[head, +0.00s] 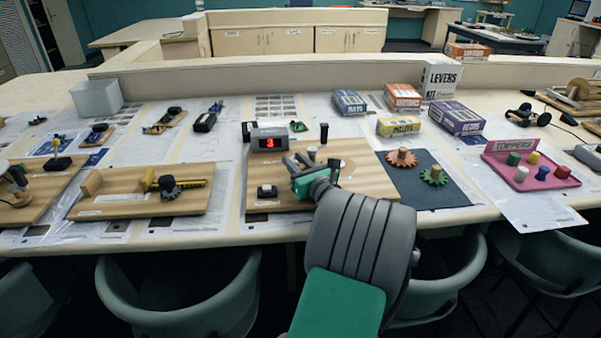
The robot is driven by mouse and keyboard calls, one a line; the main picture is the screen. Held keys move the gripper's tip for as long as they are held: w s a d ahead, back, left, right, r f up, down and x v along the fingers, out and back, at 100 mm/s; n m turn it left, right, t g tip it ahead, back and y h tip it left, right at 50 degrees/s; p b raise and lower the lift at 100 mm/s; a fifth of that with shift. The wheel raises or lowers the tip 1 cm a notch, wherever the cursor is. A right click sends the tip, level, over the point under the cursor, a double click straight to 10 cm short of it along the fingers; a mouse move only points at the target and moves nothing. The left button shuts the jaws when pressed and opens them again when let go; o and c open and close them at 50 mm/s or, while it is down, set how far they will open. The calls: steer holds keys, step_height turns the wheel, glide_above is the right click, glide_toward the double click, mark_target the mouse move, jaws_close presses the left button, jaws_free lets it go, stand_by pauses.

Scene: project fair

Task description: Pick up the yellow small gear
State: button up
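I cannot make out a yellow small gear in the head view. An orange gear (401,157) and a green gear (433,175) lie on the dark mat (450,197) right of the middle wooden board. My gripper (293,159) is over that middle board (352,182), left of the mat. Its two grey fingers point away to the upper left and look apart, with no object visible between them. My gripper and arm hide part of the board.
A display box (269,140) showing a red 3 stands at the board's back. Several kit boxes, including a yellow box (398,126), stand behind the mat. A pink toppers tray (525,178) is at right. A wooden board (115,205) with a dark gear (168,187) lies left.

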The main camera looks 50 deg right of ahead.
jaws_close()
